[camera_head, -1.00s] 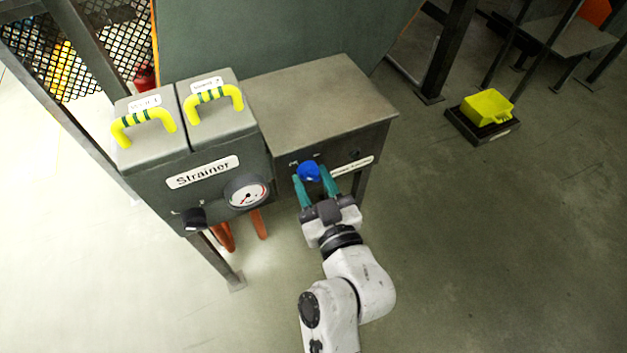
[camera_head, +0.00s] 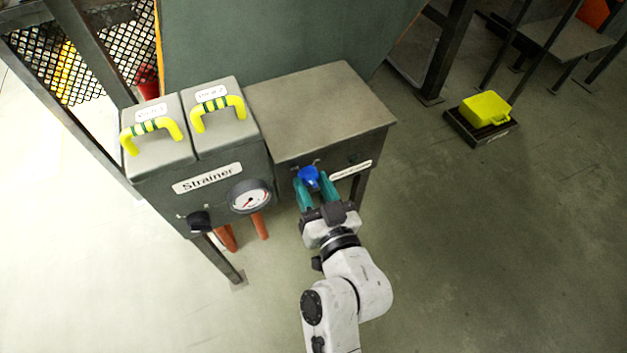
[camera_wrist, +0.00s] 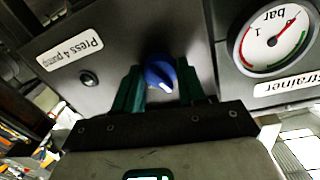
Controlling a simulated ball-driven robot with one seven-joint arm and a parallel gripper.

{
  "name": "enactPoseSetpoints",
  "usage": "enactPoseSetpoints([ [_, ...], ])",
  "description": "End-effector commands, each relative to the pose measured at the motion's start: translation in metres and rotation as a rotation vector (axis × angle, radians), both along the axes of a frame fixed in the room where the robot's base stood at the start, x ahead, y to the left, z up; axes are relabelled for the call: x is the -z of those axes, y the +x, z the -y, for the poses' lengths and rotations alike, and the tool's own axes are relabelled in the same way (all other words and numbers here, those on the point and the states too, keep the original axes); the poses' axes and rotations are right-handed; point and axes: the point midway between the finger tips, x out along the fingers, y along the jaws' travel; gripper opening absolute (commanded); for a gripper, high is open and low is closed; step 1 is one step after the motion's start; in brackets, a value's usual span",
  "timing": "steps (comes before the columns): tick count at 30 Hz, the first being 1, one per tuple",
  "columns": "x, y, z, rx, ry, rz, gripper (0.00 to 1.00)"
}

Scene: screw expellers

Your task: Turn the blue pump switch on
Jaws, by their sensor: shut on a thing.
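The blue pump switch (camera_head: 309,177) is a round knob on the front of the grey metal box. It sits between the two teal fingers of my gripper (camera_head: 313,190), which are closed on its sides. In the wrist view the blue switch (camera_wrist: 160,73) has a white pointer mark, angled toward the lower right of the picture. My gripper (camera_wrist: 163,88) has one finger on each side of the knob. The label "Press 4 pump" (camera_wrist: 70,50) is beside it.
The strainer box (camera_head: 150,185) stands left of the switch, with yellow handles, a pressure gauge (camera_head: 249,197) and a black knob (camera_head: 199,222). Floor around my arm is clear.

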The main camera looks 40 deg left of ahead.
Motion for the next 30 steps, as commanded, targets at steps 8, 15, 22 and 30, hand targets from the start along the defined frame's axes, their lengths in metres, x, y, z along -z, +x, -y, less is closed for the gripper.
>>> enactPoseSetpoints([
  [8,-0.0041,0.0004,0.0009,0.003,0.099,-0.242,0.1],
  [15,-0.0045,0.0002,0.0008,0.002,0.186,-0.454,0.1],
  [22,-0.0047,0.0002,0.0008,0.003,0.269,-0.654,0.1],
  [30,-0.0047,0.0004,0.0006,0.003,0.354,-0.855,0.1],
])
